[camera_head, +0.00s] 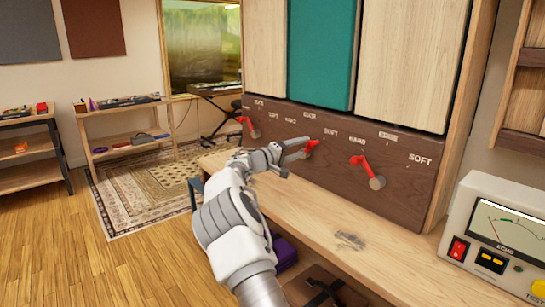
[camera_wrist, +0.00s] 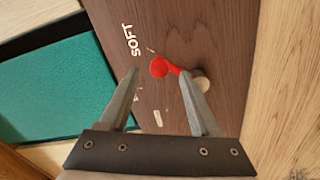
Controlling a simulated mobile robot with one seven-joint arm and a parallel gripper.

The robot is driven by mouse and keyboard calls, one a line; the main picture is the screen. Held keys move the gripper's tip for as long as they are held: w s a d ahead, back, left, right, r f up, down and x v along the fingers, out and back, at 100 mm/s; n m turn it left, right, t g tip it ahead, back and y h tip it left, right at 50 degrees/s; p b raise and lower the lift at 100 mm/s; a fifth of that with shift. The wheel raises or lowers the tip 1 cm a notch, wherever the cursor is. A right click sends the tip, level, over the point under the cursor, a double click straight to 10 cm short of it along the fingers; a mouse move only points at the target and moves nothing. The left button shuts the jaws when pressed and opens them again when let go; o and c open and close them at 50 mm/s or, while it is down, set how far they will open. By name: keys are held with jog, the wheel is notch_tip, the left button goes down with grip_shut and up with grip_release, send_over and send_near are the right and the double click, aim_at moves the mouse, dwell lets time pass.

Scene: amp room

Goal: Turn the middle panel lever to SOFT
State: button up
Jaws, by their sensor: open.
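The middle panel lever (camera_head: 313,145) is red, on the dark wood panel (camera_head: 430,194), partly hidden by my gripper in the head view. In the wrist view its red knob (camera_wrist: 159,67) and pale round hub (camera_wrist: 203,83) show. The lever points mostly up the panel and leans slightly toward the white SOFT label (camera_wrist: 131,40). That label also shows right of the lever in the head view (camera_head: 331,134). My gripper (camera_head: 300,148) is open at the lever. In the wrist view the knob appears between its fingertips (camera_wrist: 160,74); contact cannot be told.
Similar red levers stand left (camera_head: 246,123) and right (camera_head: 360,163) on the panel. A wooden bench (camera_head: 325,213) lies below, with small metal pieces (camera_head: 349,240). A meter box (camera_head: 490,235) stands at the right. Teal and wood panels (camera_head: 322,50) rise above.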

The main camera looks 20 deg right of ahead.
jog(key=p+v, duration=0.2)
jog(key=v, duration=1.1)
jog(key=shift+s+a, duration=0.2)
jog(key=shift+a, duration=0.15)
jog(key=s+d+f+m+g+y, duration=0.1)
jog(key=s+d+g+y, duration=0.2)
jog(key=s, duration=0.5)
jog(key=s+d+m+g+y, duration=0.1)
jog(key=s+d+m+y, duration=0.2)
jog(key=s, duration=0.5)
jog(key=s+a+n+t+y, duration=0.1)
jog(key=s+a+y, duration=0.4)
jog(key=s, duration=0.5)
jog(key=s+a+n+t+y, duration=0.2)
jog(key=s+a, duration=0.5)
jog(key=s, duration=0.2)
jog(key=s+a+n+t+y, duration=0.1)
jog(key=s+a+y, duration=0.4)
jog(key=s, duration=0.5)
notch_tip(320, 180, up, 22)
jog(key=a+h+p, duration=0.1)
jog(key=p, duration=2)
jog(key=shift+a+p, duration=0.2)
jog(key=shift+p, duration=0.15)
